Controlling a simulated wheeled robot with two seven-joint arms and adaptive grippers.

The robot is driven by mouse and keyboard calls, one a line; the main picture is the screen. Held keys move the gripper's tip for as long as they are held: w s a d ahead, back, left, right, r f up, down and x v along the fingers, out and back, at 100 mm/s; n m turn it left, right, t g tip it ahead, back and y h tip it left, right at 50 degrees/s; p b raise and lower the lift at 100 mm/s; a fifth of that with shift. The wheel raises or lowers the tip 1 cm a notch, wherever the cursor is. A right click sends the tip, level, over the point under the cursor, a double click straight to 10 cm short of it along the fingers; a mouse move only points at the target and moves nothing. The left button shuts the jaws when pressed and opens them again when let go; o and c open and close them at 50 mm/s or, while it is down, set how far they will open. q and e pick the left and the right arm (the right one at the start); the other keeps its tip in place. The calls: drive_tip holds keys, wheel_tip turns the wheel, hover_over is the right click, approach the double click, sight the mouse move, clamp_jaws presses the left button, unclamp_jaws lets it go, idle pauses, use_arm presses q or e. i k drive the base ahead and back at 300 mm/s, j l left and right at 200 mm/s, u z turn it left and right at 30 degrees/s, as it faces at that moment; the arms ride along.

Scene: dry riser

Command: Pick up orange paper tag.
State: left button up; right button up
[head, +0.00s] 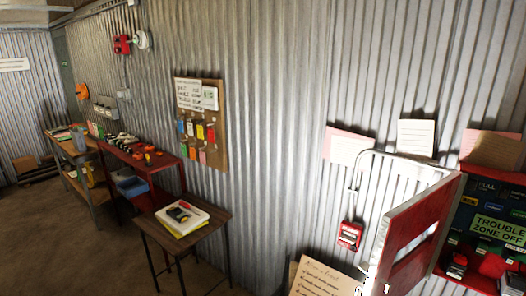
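A brown pegboard (221,157) hangs on the corrugated wall and holds several small coloured tags in rows. A pinkish-orange tag (202,157) hangs at the lower right of the rows, and a red tag (211,134) hangs above it. At this size I cannot tell for sure which one is the orange paper tag. Neither of my grippers is in view.
A red bench (150,165) and a shelf bench stand further left. An open red cabinet door (415,235) juts out at the right. The floor at the lower left is clear.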

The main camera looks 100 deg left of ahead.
sight(193, 156)
drive_tip(key=z, duration=4.5)
drive_tip(key=i+z, duration=0.35)
drive_tip(key=i+j+z, duration=0.1)
drive_tip(key=i+z, duration=0.3)
drive_tip(key=i+j+z, duration=0.15)
drive_tip(key=z, duration=0.2)
drive_tip(key=i+z, duration=0.25)
drive_tip(key=i, duration=0.35)
drive_tip(key=i+z, duration=0.2)
drive_tip(key=i, duration=0.45)
drive_tip(key=i+j+z, duration=0.1)
drive_tip(key=i+z, duration=0.15)
drive_tip(key=i, duration=0.35)
drive_tip(key=i+l+z, duration=0.1)
drive_tip(key=i+z, duration=0.25)
drive_tip(key=i, duration=0.15)
drive_tip(key=i+z, duration=0.35)
drive_tip(key=i+j+z, duration=0.2)
drive_tip(key=i+z, duration=0.2)
drive_tip(key=i, duration=0.2)
drive_tip(key=i+j+z, duration=0.35)
drive_tip(key=i+l+z, duration=0.25)
drive_tip(key=i+z, duration=0.15)
drive_tip(key=i, duration=0.3)
drive_tip(key=i+l+z, duration=0.1)
drive_tip(key=i+z, duration=0.3)
drive_tip(key=i, duration=0.3)
drive_tip(key=i+j+z, duration=0.2)
drive_tip(key=i+z, duration=0.2)
drive_tip(key=i, duration=0.3)
